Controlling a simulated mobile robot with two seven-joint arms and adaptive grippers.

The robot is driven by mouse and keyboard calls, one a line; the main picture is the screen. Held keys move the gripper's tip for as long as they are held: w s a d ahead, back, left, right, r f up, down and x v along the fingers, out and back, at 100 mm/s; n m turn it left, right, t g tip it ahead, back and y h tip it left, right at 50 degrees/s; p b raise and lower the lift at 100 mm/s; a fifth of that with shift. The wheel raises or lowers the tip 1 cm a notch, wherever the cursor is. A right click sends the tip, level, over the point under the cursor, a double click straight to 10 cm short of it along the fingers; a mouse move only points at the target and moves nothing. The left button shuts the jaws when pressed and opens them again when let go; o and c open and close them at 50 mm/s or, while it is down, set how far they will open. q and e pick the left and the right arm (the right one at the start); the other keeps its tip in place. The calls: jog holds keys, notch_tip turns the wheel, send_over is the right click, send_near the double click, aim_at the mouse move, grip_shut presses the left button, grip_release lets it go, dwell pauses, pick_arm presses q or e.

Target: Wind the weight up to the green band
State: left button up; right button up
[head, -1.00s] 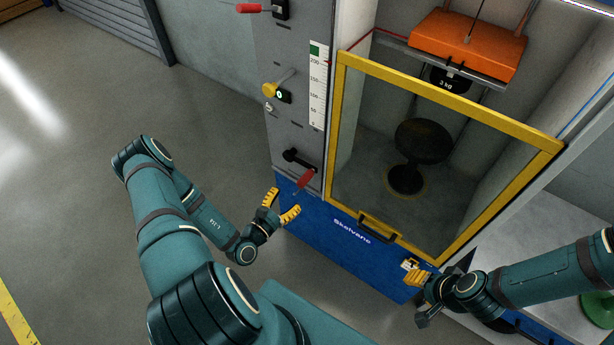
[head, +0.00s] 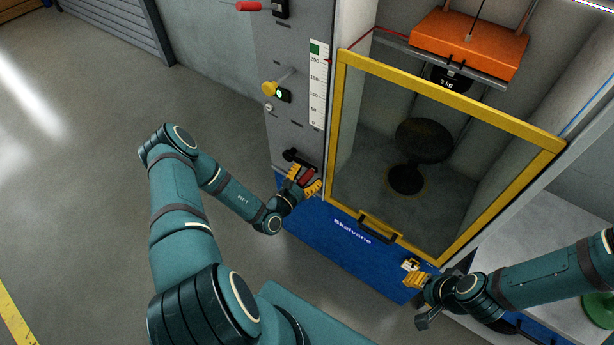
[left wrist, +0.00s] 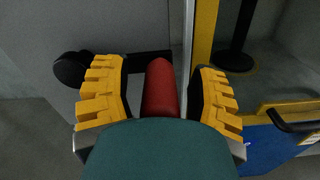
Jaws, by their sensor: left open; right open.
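The crank's red handle (head: 307,177) sits low on the grey column; its black arm and hub (head: 291,155) show above left of it. My left gripper (head: 305,180) is open with its yellow fingers on either side of the red handle. In the left wrist view the red handle (left wrist: 161,88) stands between the two open fingers, with a visible gap on the right. The orange weight (head: 468,45) hangs high in the cabinet. The white scale (head: 318,85) has a green band (head: 316,49) at its top. My right gripper (head: 412,275) is open near the cabinet's lower right front.
A yellow-framed clear door (head: 450,98) with a black handle (head: 380,226) covers the cabinet front. A yellow knob (head: 269,89) and an upper red lever (head: 249,7) project from the column.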

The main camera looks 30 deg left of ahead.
pick_arm(q)
grip_shut()
jog(key=shift+s+f+m, duration=0.1)
jog(key=shift+f+m, duration=0.4)
jog(key=shift+m, duration=0.2)
jog(key=shift+a+f+m+p, duration=0.15)
jog(key=shift+f+m+p, duration=0.15)
jog(key=shift+f+m, duration=0.7)
grip_release()
jog(key=s+a, duration=0.1)
jog(key=s, duration=1.1)
